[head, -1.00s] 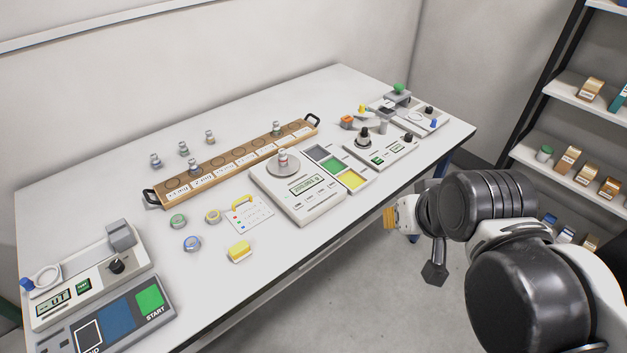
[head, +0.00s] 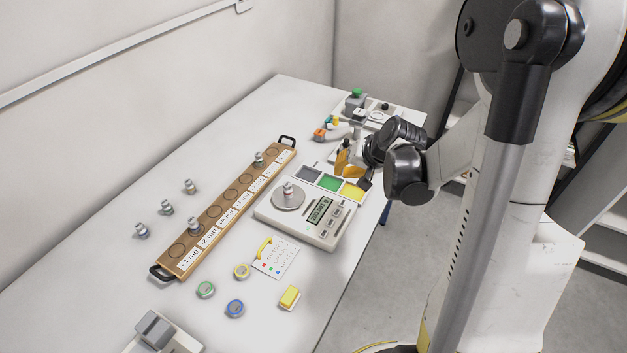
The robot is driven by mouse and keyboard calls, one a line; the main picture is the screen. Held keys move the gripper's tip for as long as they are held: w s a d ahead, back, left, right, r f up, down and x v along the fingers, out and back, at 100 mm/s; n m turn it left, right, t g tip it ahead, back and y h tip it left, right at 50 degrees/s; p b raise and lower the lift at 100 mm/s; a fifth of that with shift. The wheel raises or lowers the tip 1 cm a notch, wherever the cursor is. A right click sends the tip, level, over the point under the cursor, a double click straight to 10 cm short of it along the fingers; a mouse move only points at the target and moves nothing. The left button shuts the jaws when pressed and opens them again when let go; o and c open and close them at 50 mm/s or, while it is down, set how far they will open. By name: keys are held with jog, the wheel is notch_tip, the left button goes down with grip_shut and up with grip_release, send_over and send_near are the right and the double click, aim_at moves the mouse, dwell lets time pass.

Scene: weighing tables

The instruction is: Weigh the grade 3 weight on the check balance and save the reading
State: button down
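A small silver weight with a reddish band (head: 288,189) stands upright on the round pan of a white balance (head: 324,233) in the middle of the table. The balance's lit display is too small to read. Other small weights stand on the wooden labelled tray (head: 217,238): one near its near end (head: 194,226), one near its far end (head: 259,159). I cannot tell which weight is grade 3. My gripper (head: 349,170), with orange-yellow fingers, is beyond the balance, near the colour panel and the dark knob device. Its finger gap is unclear, and I see nothing held.
Three loose weights (head: 166,208) stand left of the tray. Tape rolls (head: 235,308), a yellow block (head: 289,297) and a marked card (head: 276,258) lie in front. A grey, green and yellow panel (head: 330,183) adjoins the balance. A device with a green button (head: 356,97) stands at the far end.

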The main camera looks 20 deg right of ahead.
aim_at(343, 203)
jog(key=shift+w+f, duration=0.25)
jog(key=shift+d, duration=0.15)
jog(key=shift+f, duration=0.15)
notch_tip(343, 203, down, 9)
jog(key=b, duration=0.7)
jog(key=shift+r, duration=0.2)
dwell(1.0)
jog(key=shift+f+b, duration=0.4)
jog(key=shift+b, duration=0.15)
